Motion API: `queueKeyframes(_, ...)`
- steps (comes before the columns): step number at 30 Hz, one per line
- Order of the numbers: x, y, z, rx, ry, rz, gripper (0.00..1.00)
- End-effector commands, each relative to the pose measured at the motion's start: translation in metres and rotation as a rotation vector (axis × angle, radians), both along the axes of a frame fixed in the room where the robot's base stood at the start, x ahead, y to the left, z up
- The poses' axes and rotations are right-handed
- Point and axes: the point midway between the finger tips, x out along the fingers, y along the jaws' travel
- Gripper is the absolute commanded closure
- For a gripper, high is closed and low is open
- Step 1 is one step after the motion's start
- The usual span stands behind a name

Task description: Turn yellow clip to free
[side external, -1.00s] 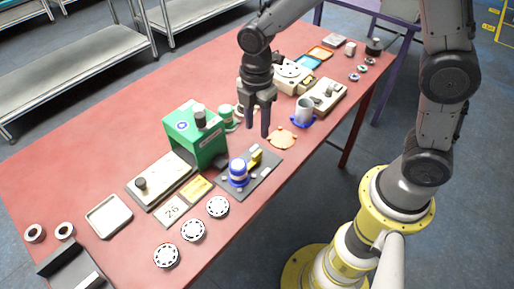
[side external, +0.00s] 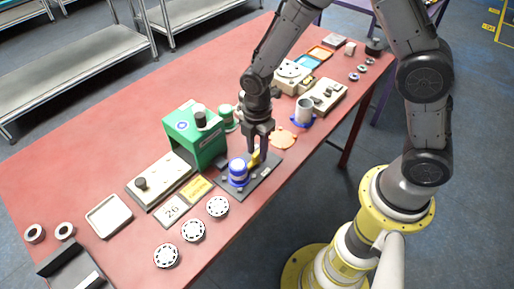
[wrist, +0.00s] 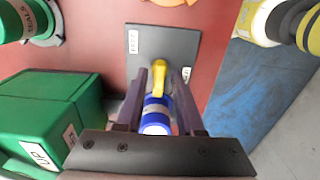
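The yellow clip (side external: 254,161) stands on a dark plate (side external: 264,177), beside a blue and white cylinder (side external: 238,172). In the wrist view the clip (wrist: 160,72) has its rounded end up the picture and its lower end near the cylinder (wrist: 156,117). A white label that seems to read FREE (wrist: 133,40) is on the plate, left of the clip. My gripper (side external: 260,153) points down at the clip. In the wrist view its fingers (wrist: 167,80) are apart, one on each side of the clip; contact cannot be told.
A green box (side external: 195,135) stands close on the left of the plate. An orange disc (side external: 283,139) and a grey cup on a blue base (side external: 304,112) lie beyond it. Several round slotted discs (side external: 193,231) lie near the table's front edge.

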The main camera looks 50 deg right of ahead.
Motion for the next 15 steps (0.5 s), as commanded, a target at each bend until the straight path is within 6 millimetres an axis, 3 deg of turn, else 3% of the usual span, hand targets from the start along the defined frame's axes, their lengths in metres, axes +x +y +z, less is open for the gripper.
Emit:
queueKeyframes(1,0.0,0.0,0.0002,0.0,0.0,0.0,0.75)
queueKeyframes(5,0.0001,0.0,0.0003,0.0,0.0,0.0,0.98)
queueKeyframes(6,0.0001,0.0,0.0003,0.0,0.0,0.0,1.0)
queueKeyframes(15,0.0001,0.0,0.0006,0.0,0.0,-0.002,1.0)
